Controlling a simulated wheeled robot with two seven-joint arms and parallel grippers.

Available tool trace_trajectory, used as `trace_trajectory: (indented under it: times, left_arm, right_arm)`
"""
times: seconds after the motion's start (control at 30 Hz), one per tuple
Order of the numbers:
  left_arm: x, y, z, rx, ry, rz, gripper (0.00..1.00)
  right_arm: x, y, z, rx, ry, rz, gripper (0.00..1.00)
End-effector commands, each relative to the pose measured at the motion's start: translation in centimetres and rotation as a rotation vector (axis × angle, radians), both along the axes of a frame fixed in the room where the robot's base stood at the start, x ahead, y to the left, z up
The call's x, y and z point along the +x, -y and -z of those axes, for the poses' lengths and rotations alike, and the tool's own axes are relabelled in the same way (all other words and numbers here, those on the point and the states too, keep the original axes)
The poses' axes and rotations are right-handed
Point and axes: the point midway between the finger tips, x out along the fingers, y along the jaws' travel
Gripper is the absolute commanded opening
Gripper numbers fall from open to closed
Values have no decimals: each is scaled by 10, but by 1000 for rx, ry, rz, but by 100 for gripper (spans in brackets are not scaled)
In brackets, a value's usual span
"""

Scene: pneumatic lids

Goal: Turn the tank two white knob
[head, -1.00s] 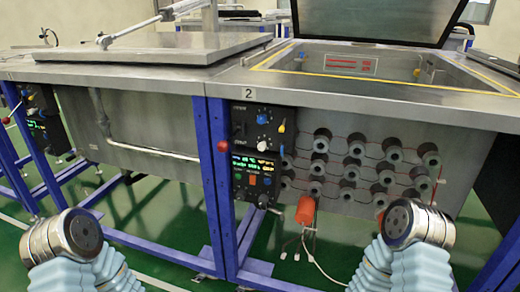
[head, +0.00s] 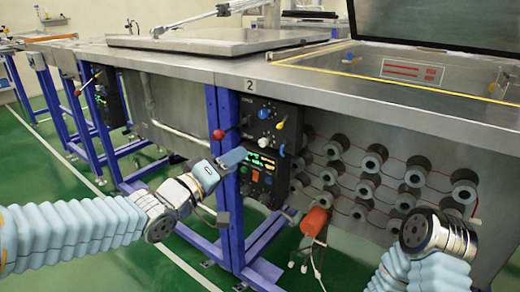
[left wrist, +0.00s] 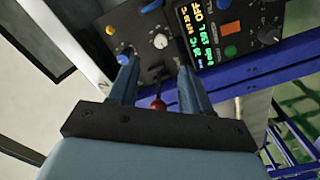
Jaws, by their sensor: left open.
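The tank two control panel (head: 258,128) is black, below the "2" label (head: 249,85). Its small white knob (head: 262,142) sits above the lit display, and shows in the left wrist view as a pale round knob (left wrist: 160,41). My left gripper (head: 228,187) is left of the panel, in front of the blue post. In the left wrist view my left gripper (left wrist: 158,68) is open and empty, its fingers pointing at the panel. The white knob appears beyond and between the fingertips, apart from them. My right arm is at lower right; its gripper is out of view.
A blue knob (head: 264,113) and yellow switch (head: 280,125) share the panel. A red-ball lever (head: 218,135) stands out near the blue post (head: 232,235); it also shows between the fingers in the wrist view (left wrist: 157,104).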

Motion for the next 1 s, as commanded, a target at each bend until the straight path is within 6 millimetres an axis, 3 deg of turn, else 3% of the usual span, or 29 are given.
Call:
trace_trajectory:
  times: [0.2,0.43,0.87,1.0]
  left_arm:
    - [41,33,3,-5,-3,6,48]
    - [74,55,0,-2,-2,2,48]
    - [84,61,1,1,-3,-1,48]
    - [84,61,1,0,-2,0,28]
  right_arm:
    - [1,3,12,-5,2,7,0]
    - [1,3,7,-4,2,5,0]
    - [1,3,7,-3,1,5,0]
    - [1,3,7,-3,1,5,0]
